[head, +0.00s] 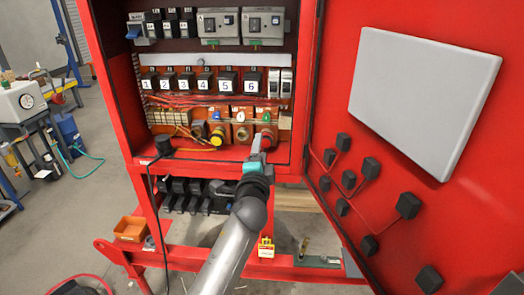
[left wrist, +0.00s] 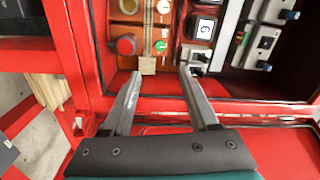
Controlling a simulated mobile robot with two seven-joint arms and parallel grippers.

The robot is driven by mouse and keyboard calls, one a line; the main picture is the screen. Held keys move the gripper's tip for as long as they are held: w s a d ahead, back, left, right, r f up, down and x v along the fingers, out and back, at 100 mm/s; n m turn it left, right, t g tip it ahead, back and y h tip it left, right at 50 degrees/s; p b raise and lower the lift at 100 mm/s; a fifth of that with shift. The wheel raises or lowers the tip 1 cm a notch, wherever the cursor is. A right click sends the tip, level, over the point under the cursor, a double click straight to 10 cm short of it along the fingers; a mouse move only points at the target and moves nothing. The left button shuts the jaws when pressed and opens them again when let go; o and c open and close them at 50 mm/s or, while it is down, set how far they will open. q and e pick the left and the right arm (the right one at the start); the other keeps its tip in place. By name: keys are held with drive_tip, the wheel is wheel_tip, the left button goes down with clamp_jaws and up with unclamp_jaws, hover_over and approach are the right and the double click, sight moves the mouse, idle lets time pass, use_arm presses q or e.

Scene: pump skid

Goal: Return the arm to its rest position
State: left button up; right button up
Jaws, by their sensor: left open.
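My left arm (head: 228,245) reaches up from the bottom middle of the head view to the front of an open red cabinet. Its left gripper (head: 258,146) is at the right end of the lower row of controls, close to a red knob (head: 268,141) that it partly hides. In the left wrist view the two fingers of the gripper (left wrist: 161,73) are spread apart with nothing between them. The red knob (left wrist: 127,45) shows there beyond the left fingertip; I cannot tell the exact gap. My right gripper is not in view.
The cabinet (head: 112,95) holds numbered black relays (head: 200,81) and a yellow knob (head: 216,136). Its open door (head: 340,100) stands close on the right. A black cable (head: 152,190) hangs at the left. An orange bin (head: 130,229) sits below. Open floor lies left.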

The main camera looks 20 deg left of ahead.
use_arm(q)
drive_tip(key=shift+w, duration=0.1)
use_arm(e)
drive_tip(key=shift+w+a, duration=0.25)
use_arm(q)
drive_tip(key=s+d+f+n+g+h+b, duration=0.1)
drive_tip(key=s+f+g+b, duration=0.3)
drive_tip(key=f, duration=1)
drive_tip(key=s+d+f+n+g+h, duration=0.15)
drive_tip(key=s+f, duration=0.45)
drive_tip(key=f, duration=0.8)
drive_tip(key=s+d+f+n+g+h+b, duration=0.1)
drive_tip(key=s+f+g+b, duration=0.3)
drive_tip(key=f, duration=1)
drive_tip(key=s+f+n+g+h+b, duration=0.1)
drive_tip(key=s+f+n+g+b, duration=0.15)
drive_tip(key=s+f, duration=1.55)
drive_tip(key=s+f+n+g+b, duration=0.1)
drive_tip(key=s+f, duration=0.3)
drive_tip(key=s, duration=0.7)
drive_tip(key=s+f+n+g+b, duration=0.2)
drive_tip(key=s+f+n+g, duration=0.1)
drive_tip(key=s, duration=0.9)
drive_tip(key=shift+s+a+f+n+g, duration=0.3)
drive_tip(key=shift+a+f+g, duration=0.15)
drive_tip(key=shift+f, duration=0.45)
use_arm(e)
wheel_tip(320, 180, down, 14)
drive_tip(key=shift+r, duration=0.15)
